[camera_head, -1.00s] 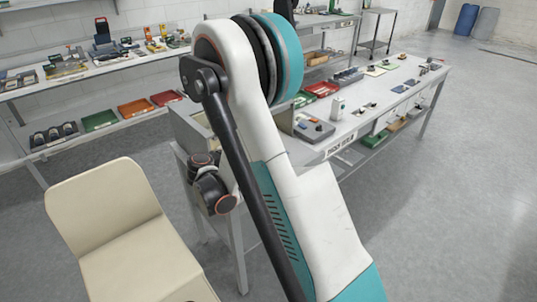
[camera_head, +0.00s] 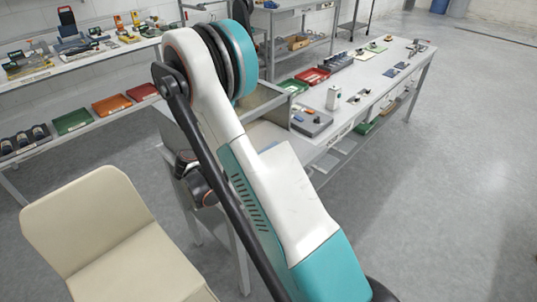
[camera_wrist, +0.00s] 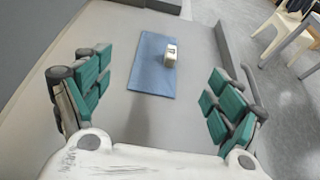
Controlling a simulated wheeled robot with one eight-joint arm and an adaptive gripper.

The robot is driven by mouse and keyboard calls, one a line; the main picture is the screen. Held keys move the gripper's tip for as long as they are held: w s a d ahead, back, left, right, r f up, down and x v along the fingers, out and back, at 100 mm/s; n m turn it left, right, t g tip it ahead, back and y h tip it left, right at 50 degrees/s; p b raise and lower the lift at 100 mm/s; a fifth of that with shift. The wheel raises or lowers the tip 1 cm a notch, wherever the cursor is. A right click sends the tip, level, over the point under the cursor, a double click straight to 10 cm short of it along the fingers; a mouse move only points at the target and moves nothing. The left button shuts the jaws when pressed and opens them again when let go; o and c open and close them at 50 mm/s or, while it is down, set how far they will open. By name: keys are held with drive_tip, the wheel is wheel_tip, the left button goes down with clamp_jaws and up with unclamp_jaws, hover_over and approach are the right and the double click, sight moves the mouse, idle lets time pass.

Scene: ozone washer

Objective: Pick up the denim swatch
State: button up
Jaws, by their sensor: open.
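A flat blue rectangle (camera_wrist: 151,78), which looks like the denim swatch, lies on a grey surface (camera_wrist: 110,40) in the wrist view. My gripper (camera_wrist: 160,92) is open, with teal-padded fingers wide apart at left and right. The swatch lies between and beyond the fingers, and neither finger touches it. In the head view my arm covers much of the middle, and I cannot make out the swatch or the fingertips there.
A grey raised edge (camera_wrist: 233,52) runs along the right of the surface in the wrist view. In the head view, a long bench (camera_head: 345,118) holds trays and small parts. A cream chair (camera_head: 90,215) stands at front left. The floor at right is clear.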

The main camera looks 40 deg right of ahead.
drive_tip(key=b+x, duration=0.3)
drive_tip(key=x, duration=0.8)
drive_tip(key=shift+d+f, duration=0.15)
drive_tip(key=shift+d, duration=0.1)
drive_tip(key=c, duration=1.2)
